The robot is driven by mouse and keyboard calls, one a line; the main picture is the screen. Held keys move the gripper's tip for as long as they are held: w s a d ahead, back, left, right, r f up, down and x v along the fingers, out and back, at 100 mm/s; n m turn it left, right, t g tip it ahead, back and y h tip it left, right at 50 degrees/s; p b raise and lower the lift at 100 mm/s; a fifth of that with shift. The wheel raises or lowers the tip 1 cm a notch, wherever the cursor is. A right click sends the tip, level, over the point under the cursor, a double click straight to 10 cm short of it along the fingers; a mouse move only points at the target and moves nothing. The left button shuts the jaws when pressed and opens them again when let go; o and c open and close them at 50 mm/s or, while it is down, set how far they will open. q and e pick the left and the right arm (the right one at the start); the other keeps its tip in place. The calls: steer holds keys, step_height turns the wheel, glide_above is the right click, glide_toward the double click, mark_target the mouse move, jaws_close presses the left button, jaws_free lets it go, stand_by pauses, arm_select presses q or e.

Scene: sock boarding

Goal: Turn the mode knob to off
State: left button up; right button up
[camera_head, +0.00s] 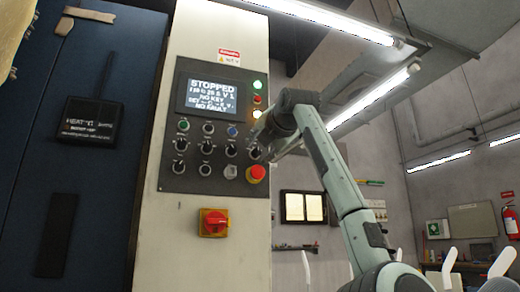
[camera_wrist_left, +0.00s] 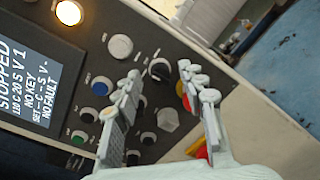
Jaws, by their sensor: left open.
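The control panel (camera_head: 172,185) carries a screen (camera_head: 210,95) reading STOPPED, NO KEY and NO FAULT. Several black knobs with white marks sit in rows below it. My left gripper (camera_head: 264,143) is at the panel's right edge. In the left wrist view its two fingers (camera_wrist_left: 159,74) are open and spread. A black knob (camera_wrist_left: 160,69) shows between and beyond the fingertips. Whether the fingers touch it is unclear. The knob labels are too small to read, so which one is the mode knob cannot be told. My right gripper is not in view.
A red emergency button (camera_head: 256,173) is close below the gripper, with a grey hexagonal knob (camera_wrist_left: 167,121) beside it. A white knob (camera_wrist_left: 120,47) and a blue button (camera_wrist_left: 101,86) are nearby. A red-and-yellow rotary switch (camera_head: 214,223) is lower on the cabinet.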

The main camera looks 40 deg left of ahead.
arm_select(q)
steer(key=v, duration=1.2)
stand_by(0.3)
